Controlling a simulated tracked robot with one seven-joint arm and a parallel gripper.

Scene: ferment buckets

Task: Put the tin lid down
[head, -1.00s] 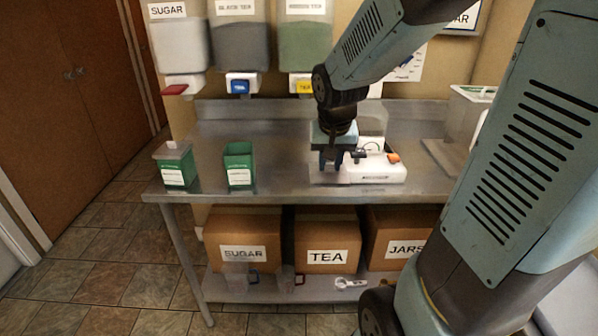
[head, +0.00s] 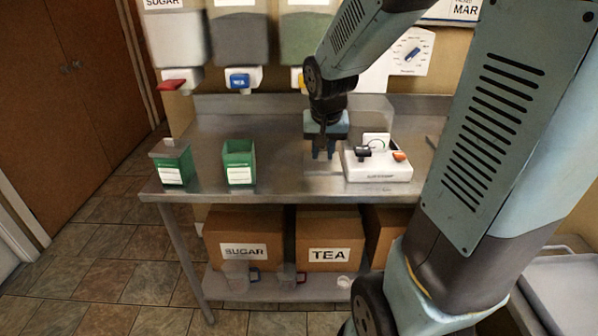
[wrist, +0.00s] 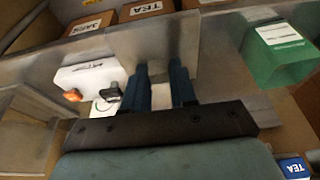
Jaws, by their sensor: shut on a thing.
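My gripper (head: 323,158) points down just above the steel bench, left of the white scale. In the wrist view its two blue fingers (wrist: 163,85) stand a little apart, shut on the tin lid (wrist: 166,50). The lid looks like a thin grey plate, hard to tell from the steel; whether it touches the bench is unclear. An open green tin (head: 239,163) stands to the left in the head view and at the right in the wrist view (wrist: 280,50). A second green tin (head: 172,167), farther left, has a grey top.
The white scale (head: 378,170) with black and orange knobs stands close to the right of my gripper. The steel bench (head: 280,170) is bare between the open tin and my gripper. Dispensers hang behind; boxes labelled SUGAR (head: 243,233) and TEA (head: 328,235) stand below.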

